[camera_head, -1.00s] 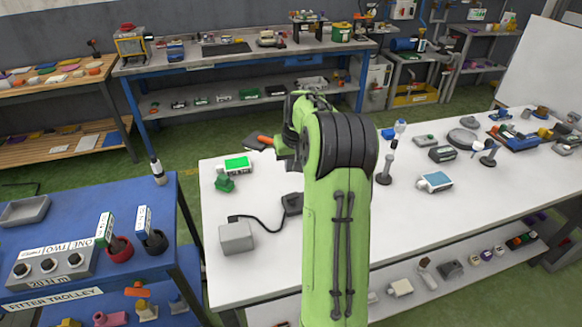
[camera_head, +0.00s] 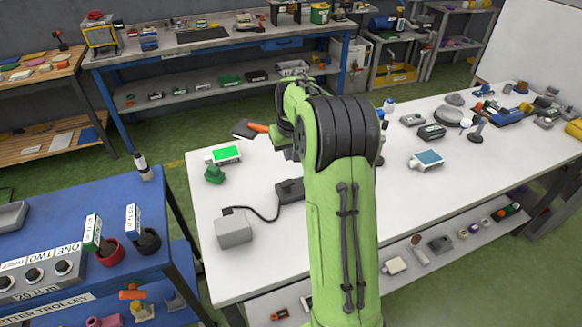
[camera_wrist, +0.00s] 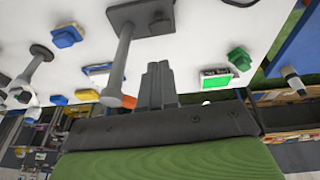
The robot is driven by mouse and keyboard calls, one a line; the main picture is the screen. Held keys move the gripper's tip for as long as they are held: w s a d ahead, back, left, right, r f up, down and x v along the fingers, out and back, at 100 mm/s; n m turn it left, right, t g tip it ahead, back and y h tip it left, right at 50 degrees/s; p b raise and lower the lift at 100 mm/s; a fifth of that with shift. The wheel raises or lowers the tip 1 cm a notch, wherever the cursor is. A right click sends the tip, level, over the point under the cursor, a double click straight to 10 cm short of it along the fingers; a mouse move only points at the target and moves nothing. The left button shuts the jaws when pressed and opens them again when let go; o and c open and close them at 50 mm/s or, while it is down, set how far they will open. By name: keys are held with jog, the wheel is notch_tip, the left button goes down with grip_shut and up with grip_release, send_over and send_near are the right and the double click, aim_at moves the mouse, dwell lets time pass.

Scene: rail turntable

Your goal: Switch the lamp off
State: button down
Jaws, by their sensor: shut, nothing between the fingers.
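I cannot clearly make out a lit lamp or its switch. A dark base (camera_head: 289,191) sits on the white table, joined by a black cable to a grey box (camera_head: 235,228). In the head view my arm hides the gripper and the post.
The white table (camera_head: 345,235) also bears a green-screened device (camera_head: 225,154), a green item (camera_head: 213,174), an orange-handled tool (camera_head: 258,127) and a blue-screened device (camera_head: 427,160). A blue trolley (camera_head: 60,238) stands at left.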

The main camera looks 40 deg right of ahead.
aim_at(289, 184)
jog(key=x, duration=1.2)
jog(key=shift+s+f+b, duration=0.1)
jog(key=shift+s+b, duration=0.2)
jog(key=shift+s, duration=0.1)
jog(key=shift+d+f, duration=0.15)
jog(key=shift+f, duration=0.35)
jog(key=shift+s+d+f+y, duration=0.15)
jog(key=shift+d+f+y, duration=0.1)
jog(key=shift+f+y, duration=0.15)
jog(key=shift+s+d+t+y, duration=0.15)
jog(key=shift+t+y, duration=0.15)
jog(key=shift+y, duration=0.2)
jog(key=shift+a+f, duration=0.1)
jog(key=shift+a, duration=0.2)
